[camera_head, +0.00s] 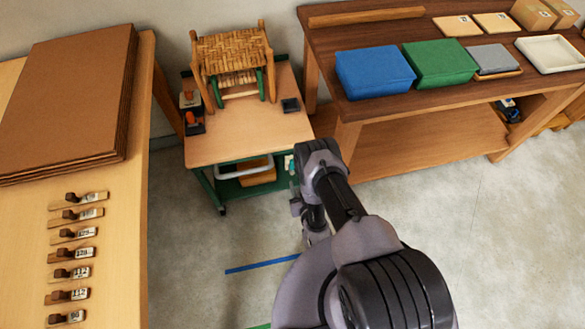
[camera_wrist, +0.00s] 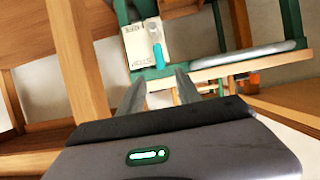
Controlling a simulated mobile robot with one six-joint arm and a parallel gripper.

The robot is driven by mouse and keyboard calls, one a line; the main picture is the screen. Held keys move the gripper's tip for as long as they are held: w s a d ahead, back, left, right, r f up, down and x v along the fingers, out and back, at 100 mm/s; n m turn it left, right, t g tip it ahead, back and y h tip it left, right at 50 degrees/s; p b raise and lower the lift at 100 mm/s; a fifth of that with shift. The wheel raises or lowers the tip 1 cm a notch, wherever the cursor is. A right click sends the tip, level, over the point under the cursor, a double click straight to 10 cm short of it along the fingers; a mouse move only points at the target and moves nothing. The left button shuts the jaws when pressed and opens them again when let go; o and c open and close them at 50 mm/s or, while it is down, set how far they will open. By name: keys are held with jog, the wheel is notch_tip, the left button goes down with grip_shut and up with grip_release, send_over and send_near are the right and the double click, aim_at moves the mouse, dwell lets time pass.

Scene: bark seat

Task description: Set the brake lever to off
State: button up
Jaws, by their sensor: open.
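The brake lever (camera_wrist: 156,42) shows in the wrist view as a pale shaft with a cyan end, which points down in that picture. It sits on a cream plate (camera_wrist: 135,45) with small markings that I cannot read. The plate is fixed to a green trolley (camera_head: 203,186), and it shows small at the trolley's front right in the head view (camera_head: 289,163). My gripper (camera_wrist: 160,88) is open and empty. Its two fingers point toward the plate, and the lever appears just beyond the fingertips, apart from them.
A woven stool (camera_head: 232,50) stands on the trolley top. A dark workbench (camera_head: 345,120) stands close on the right, and a table with cardboard (camera_head: 70,90) is on the left. The floor between is mostly clear.

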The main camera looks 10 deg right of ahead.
aim_at(293, 166)
jog(key=b+x, duration=0.3)
jog(key=x, duration=0.1)
jog(key=b+x, duration=0.3)
jog(key=x, duration=0.1)
jog(key=b+x, duration=0.4)
jog(key=shift+w+f, duration=0.25)
jog(key=shift+f, duration=0.25)
jog(key=shift+w+b, duration=0.35)
jog(key=shift+w, duration=0.2)
jog(key=shift+c, duration=0.2)
grip_shut()
jog(key=shift+s, duration=0.1)
